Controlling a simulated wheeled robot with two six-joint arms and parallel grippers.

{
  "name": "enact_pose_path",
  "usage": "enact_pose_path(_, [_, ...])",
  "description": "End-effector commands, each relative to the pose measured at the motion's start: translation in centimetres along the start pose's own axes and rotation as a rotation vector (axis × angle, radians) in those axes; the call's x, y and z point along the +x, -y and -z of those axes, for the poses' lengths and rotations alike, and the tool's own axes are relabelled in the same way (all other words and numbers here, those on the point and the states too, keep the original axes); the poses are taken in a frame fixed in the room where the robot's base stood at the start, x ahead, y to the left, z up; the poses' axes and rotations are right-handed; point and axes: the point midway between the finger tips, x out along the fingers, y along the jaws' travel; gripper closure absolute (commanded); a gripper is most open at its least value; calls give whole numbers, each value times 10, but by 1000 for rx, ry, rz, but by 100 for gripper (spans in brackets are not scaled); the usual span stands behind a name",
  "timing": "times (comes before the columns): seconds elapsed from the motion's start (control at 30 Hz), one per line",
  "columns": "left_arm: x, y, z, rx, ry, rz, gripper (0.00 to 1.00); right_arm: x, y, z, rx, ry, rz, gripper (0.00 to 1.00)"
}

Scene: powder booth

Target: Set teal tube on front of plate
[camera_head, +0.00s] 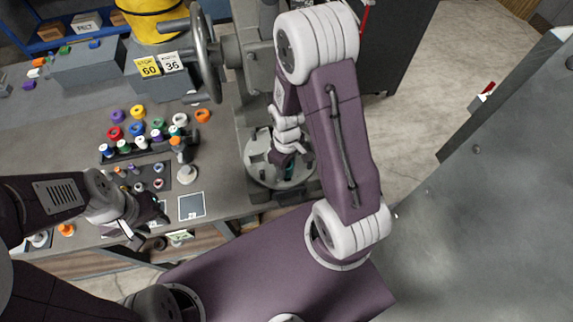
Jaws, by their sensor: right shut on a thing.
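The round grey plate (257,172) sits on a stand at the right end of the bench. My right gripper (288,163) is over the plate and points down, shut on the teal tube (291,171). Only a small teal patch of the tube shows below the fingers; the arm hides much of it. I cannot tell whether the tube touches the plate. My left gripper (152,216) is low at the left, by the bench's front edge. Its fingers are too dark and small to tell whether they are open.
Several coloured rings and spools (137,129) and a dark rack (125,150) fill the bench's middle. A large grey panel (480,210) is at the right.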

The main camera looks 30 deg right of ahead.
Motion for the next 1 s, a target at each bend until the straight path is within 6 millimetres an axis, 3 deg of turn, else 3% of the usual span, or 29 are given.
enact_pose_path(0.13, [3, 0, 0, 0, 0, 0, 64, 4, 0, 0, 0, 0, 0, 100])
enact_pose_path(0.17, [3, 0, 0, 0, 0, 0, 64, 3, 0, 0, 0, 0, 0, 59])
enact_pose_path(0.23, [2, 0, 0, 0, 0, 0, 64, 3, 0, 0, 0, 0, 0, 39])
enact_pose_path(0.27, [2, 0, 0, 0, 0, 0, 64, 3, 0, 0, 0, 0, 0, 36])
enact_pose_path(0.67, [4, 0, 0, 0, 0, 0, 64, -5, -1, 1, 0, -4, -2, 36])
enact_pose_path(1.0, [10, 0, -1, 0, 0, 0, 64, -68, -1, 1, 0, -6, -4, 36])
